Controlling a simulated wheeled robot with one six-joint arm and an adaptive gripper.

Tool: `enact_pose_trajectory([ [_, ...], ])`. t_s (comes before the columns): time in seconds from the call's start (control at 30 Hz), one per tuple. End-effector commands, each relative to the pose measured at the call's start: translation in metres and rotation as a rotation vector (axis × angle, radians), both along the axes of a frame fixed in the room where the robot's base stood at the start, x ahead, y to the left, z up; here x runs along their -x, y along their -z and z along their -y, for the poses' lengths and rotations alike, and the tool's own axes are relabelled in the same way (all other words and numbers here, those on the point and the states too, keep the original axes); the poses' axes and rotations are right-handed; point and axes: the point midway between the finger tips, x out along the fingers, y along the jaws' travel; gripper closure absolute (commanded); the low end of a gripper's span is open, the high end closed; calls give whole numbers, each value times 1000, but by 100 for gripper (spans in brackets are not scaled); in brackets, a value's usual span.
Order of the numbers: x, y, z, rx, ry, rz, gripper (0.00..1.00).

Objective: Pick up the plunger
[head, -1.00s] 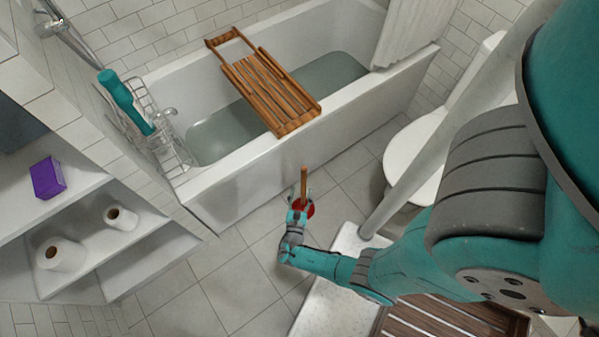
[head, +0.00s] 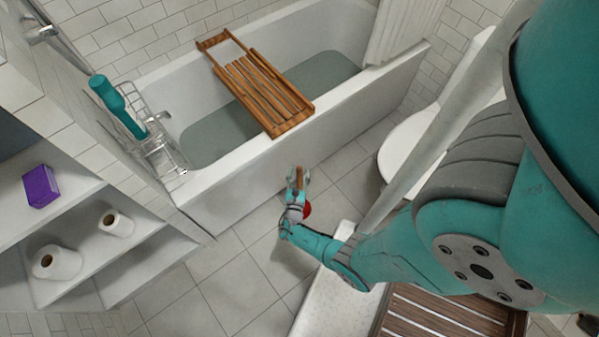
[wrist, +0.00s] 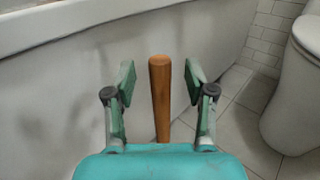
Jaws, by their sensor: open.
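The plunger stands on the tiled floor beside the bathtub. Its wooden handle (wrist: 161,98) points up between my gripper's two fingers in the wrist view, with a gap on each side. In the head view its red cup (head: 307,210) shows partly beside my gripper, and the handle top (head: 299,173) shows at the fingers. My gripper (wrist: 160,88) is open around the handle, and it also shows in the head view (head: 298,179). The lower handle is hidden behind my gripper's body in the wrist view.
The bathtub (head: 235,182) with a wooden caddy (head: 262,92) stands just beyond the plunger. The toilet (head: 402,150) is to the right. Shelves at left hold a purple box (head: 40,186) and toilet rolls (head: 57,262). Floor to the left (head: 225,290) is clear.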

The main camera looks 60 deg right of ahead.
Motion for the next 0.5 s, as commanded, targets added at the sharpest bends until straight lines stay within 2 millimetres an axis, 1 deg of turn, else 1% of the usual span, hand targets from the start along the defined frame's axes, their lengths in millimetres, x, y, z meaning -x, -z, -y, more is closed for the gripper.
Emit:
enact_pose_trajectory([
  [0.03, -2, 0, 7, 1, 4, 1, 46],
  [0.1, -4, 0, 14, 1, 4, 1, 46],
  [0.2, -6, 0, 20, -1, 2, 0, 46],
  [0.5, -8, 0, 22, 0, -1, 0, 46],
])
